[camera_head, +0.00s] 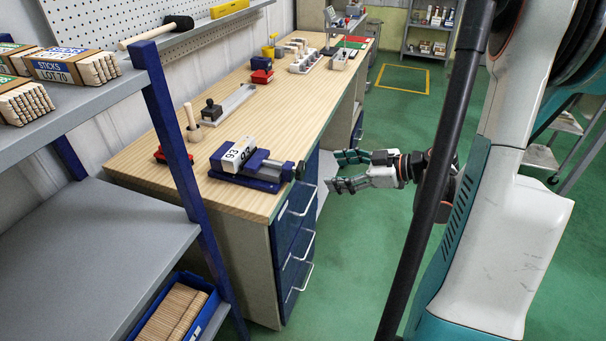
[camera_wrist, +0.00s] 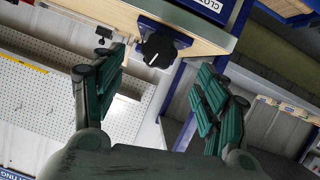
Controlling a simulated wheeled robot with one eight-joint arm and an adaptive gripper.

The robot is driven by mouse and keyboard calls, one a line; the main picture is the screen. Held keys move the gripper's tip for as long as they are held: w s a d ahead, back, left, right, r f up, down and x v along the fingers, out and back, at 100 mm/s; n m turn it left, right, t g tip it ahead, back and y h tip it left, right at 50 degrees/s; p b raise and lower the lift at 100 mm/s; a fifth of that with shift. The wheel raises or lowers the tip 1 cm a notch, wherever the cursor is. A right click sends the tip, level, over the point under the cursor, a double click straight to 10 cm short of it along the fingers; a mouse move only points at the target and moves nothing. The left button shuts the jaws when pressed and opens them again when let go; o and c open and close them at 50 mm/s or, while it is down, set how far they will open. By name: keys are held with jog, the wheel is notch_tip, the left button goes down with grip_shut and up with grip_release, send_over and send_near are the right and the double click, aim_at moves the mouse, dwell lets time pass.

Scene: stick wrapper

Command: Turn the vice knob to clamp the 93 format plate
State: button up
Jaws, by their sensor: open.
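The blue vice (camera_head: 243,180) sits at the near end of the wooden workbench. The white plate marked 93 (camera_head: 236,154) stands in the vice. I cannot tell how tightly its jaws hold it. The black vice knob (camera_head: 300,170) sticks out past the bench's right edge. My gripper (camera_head: 347,171) is open and empty, to the right of the knob and apart from it. In the wrist view the black knob (camera_wrist: 158,51) with a white mark shows ahead, between and beyond the open green fingers (camera_wrist: 160,105). The plate does not show clearly in the wrist view.
The wooden bench (camera_head: 230,140) carries a black-knobbed fixture (camera_head: 212,110) and a wooden-handled tool (camera_head: 192,122) behind the vice. Blue drawers (camera_head: 291,245) with protruding handles lie below the knob. A grey shelf (camera_head: 100,250) stands at the left.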

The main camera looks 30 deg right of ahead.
aim_at(304, 173)
jog(key=b+x, duration=0.3)
jog(key=x, duration=0.8)
jog(key=shift+w, duration=0.2)
jog(key=c, duration=1)
